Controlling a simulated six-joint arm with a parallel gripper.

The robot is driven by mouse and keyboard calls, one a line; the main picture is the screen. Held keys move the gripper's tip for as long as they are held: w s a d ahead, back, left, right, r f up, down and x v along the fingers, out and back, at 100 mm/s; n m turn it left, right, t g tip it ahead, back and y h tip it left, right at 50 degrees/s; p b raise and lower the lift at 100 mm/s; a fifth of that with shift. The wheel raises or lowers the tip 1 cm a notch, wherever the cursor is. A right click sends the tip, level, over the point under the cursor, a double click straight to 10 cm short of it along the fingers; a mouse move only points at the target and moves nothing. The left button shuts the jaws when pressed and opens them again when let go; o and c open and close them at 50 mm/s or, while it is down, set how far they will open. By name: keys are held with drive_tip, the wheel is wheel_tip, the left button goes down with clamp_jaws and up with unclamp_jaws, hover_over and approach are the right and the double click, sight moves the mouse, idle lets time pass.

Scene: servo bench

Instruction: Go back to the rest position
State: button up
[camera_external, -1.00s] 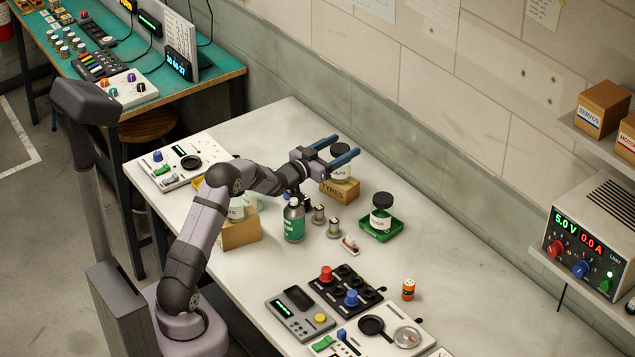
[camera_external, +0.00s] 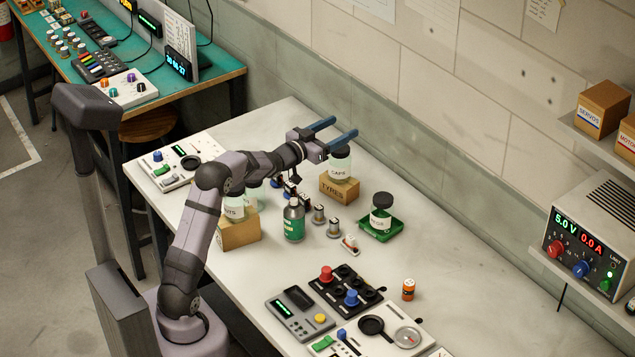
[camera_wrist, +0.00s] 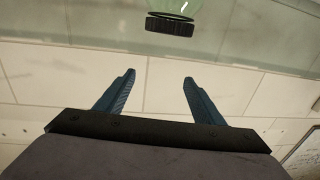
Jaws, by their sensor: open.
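My gripper (camera_external: 338,130) is open and empty, with two blue fingers spread apart. It is raised above the table near a jar labelled CAPS (camera_external: 340,166), which stands on a box labelled TYRES (camera_external: 341,190). In the wrist view my gripper (camera_wrist: 158,85) shows both fingers apart with nothing between them. A dark-lidded clear jar (camera_wrist: 170,25) shows upside down at the top of that view, beyond the fingertips and apart from them.
On the white table (camera_external: 470,260) stand a green-labelled bottle (camera_external: 293,220), a jar on a cardboard box (camera_external: 240,233), a jar in a green tray (camera_external: 381,220), a small orange container (camera_external: 408,289) and control panels in front. The table's right part is mostly clear.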

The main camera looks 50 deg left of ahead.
drive_tip(key=shift+s+d+r+g+p, duration=0.15)
drive_tip(key=shift+d+r+g+p, duration=0.25)
drive_tip(key=shift+p, duration=0.3)
drive_tip(key=s+d+g+p, duration=0.5)
drive_tip(key=s+d+p, duration=0.2)
drive_tip(key=s, duration=0.8)
drive_tip(key=s+d+g+h+p, duration=0.1)
drive_tip(key=s+d+g+p, duration=0.5)
drive_tip(key=s, duration=0.9)
drive_tip(key=s+d+m+g+p, duration=0.1)
drive_tip(key=s+d+g+p, duration=0.5)
drive_tip(key=s, duration=0.8)
drive_tip(key=d+p, duration=0.3)
drive_tip(key=d, duration=0.2)
drive_tip(key=shift+s+f+h, duration=0.2)
drive_tip(key=shift+s+h, duration=0.2)
